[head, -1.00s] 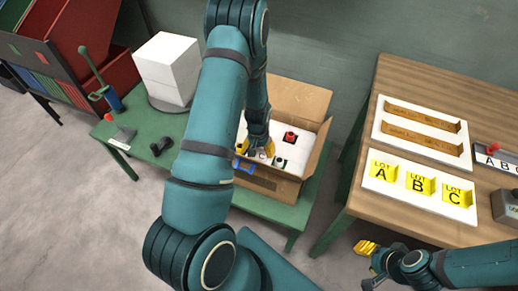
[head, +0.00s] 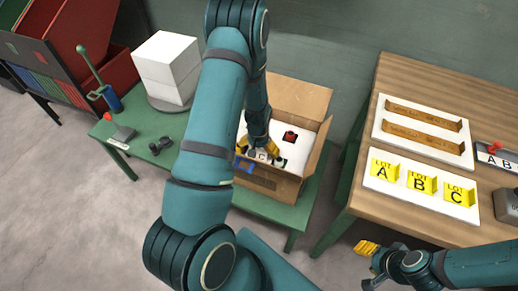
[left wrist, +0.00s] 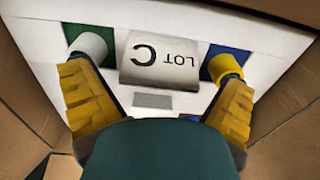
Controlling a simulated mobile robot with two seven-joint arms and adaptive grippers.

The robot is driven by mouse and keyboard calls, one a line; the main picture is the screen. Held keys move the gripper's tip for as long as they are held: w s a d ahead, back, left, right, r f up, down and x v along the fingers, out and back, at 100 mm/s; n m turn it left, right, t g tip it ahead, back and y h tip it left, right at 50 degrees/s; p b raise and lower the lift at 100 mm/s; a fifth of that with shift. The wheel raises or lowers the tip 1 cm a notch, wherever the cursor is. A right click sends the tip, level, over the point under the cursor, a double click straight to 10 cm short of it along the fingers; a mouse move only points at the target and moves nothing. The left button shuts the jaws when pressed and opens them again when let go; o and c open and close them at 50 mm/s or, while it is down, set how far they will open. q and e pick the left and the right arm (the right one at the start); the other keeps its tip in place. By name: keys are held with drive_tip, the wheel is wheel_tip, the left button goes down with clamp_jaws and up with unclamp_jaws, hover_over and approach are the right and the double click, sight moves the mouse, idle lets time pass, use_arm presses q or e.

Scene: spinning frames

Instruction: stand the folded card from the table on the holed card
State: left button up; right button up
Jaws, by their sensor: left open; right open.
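A white folded card marked LOT C (left wrist: 160,62) stands on a white card (left wrist: 290,42) inside the cardboard box. The lettering reads upside down in the left wrist view. A small grey rectangle (left wrist: 152,101) lies just in front of it; I cannot tell whether it is a hole. The folded card also shows in the head view (head: 262,156). My left gripper (head: 258,150) is open and low in the box, its yellow fingers on either side of the folded card, apart from it. My right gripper (head: 361,265) is open and empty in front of the wooden table.
A white peg (left wrist: 90,46) on green and a yellow peg (left wrist: 225,67) on blue stand close to my left fingertips. Box walls (head: 318,150) surround the left gripper. Yellow lot cards (head: 420,183) stand in a white tray on the wooden table (head: 420,78).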

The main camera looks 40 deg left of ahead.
sight(258, 150)
use_arm(q)
drive_tip(key=shift+s+r+p, duration=0.15)
drive_tip(key=shift+r+p, duration=0.25)
drive_tip(key=shift+r, duration=0.05)
wheel_tip(258, 150, up, 12)
drive_tip(key=p, duration=0.3)
drive_tip(key=shift+r, duration=0.2)
drive_tip(key=shift+s, duration=0.1)
